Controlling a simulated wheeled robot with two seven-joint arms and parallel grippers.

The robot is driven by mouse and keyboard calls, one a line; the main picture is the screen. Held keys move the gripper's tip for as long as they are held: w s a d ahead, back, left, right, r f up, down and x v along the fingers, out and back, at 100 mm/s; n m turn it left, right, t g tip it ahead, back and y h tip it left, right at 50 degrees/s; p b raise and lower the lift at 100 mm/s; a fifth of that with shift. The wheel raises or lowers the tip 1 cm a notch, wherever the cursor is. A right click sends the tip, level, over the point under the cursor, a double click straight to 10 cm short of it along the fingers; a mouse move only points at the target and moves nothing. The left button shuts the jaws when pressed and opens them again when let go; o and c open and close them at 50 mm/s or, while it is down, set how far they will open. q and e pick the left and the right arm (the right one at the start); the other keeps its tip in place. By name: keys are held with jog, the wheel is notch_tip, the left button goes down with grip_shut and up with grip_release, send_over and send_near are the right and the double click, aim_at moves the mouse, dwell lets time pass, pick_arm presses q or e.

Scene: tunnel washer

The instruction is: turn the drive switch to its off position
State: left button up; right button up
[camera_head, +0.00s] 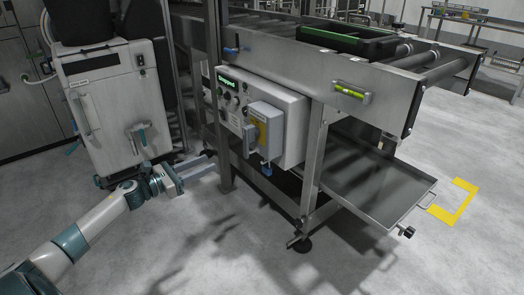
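The control box (292,128) is mounted on the side of the conveyor frame, with a lit green display (229,83) that appears to read "Stopped". Small knobs and buttons sit on its face below the display. A grey switch housing with a yellow plate (262,130) projects from the box, with a grey handle (249,140) at its left side; I cannot read its markings or tell its setting. My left gripper (207,165) is low and to the left of the box, apart from it, near a frame leg. Its two fingers look spread, with nothing between them. My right gripper is out of view.
A steel frame leg (219,150) stands between my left gripper and the control box. A white cabinet (107,105) stands behind my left arm. A metal drip tray (385,185) sticks out under the conveyor at right. The front floor is clear.

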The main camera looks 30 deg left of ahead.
aim_at(245, 147)
pick_arm(q)
jog(key=shift+r, duration=0.1)
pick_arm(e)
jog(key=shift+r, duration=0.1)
